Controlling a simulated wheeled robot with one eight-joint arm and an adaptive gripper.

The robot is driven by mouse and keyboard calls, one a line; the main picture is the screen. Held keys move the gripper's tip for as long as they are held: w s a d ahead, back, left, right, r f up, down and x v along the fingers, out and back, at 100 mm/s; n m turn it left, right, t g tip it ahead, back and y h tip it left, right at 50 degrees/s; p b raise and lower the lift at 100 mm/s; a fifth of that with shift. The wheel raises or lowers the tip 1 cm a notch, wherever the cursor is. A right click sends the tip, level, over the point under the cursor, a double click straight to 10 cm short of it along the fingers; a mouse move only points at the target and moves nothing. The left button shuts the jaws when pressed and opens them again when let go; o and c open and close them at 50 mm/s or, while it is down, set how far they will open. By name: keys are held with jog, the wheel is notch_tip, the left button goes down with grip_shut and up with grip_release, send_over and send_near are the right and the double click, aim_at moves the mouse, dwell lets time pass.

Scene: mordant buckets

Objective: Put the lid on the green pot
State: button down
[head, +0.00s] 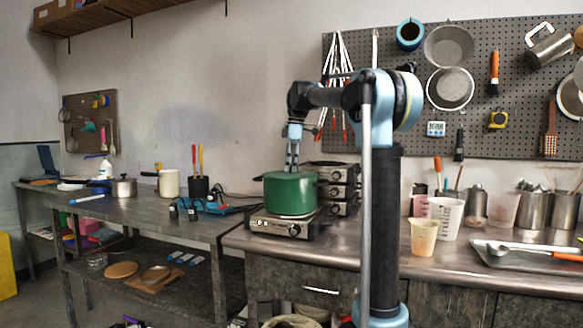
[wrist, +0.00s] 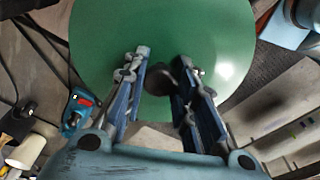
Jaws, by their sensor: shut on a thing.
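The green pot (head: 291,196) stands on a hot plate (head: 284,225) at the left end of the metal counter. My gripper (head: 292,168) points straight down right over the pot. In the wrist view, the round green lid (wrist: 225,40) fills the upper middle. Its dark knob (wrist: 158,82) is between the fingers of my gripper (wrist: 163,78), which are shut on it. In the head view the lid is at the top of the pot, level as far as I can see. I cannot tell whether it rests on the rim or hangs slightly above.
Stacked hot plates (head: 338,188) stand close behind and right of the pot. A beige cup (head: 423,238) and a white beaker (head: 443,217) stand farther right, near a metal tray (head: 525,257). A lower bench (head: 150,210) on the left holds a steel pot (head: 123,187).

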jog(key=c, duration=1.2)
grip_release()
jog(key=r, duration=0.4)
jog(key=d+r, duration=0.1)
jog(key=r, duration=0.7)
jog(key=shift+w+d, duration=0.1)
jog(key=shift+d, duration=0.15)
jog(key=shift+f, duration=0.1)
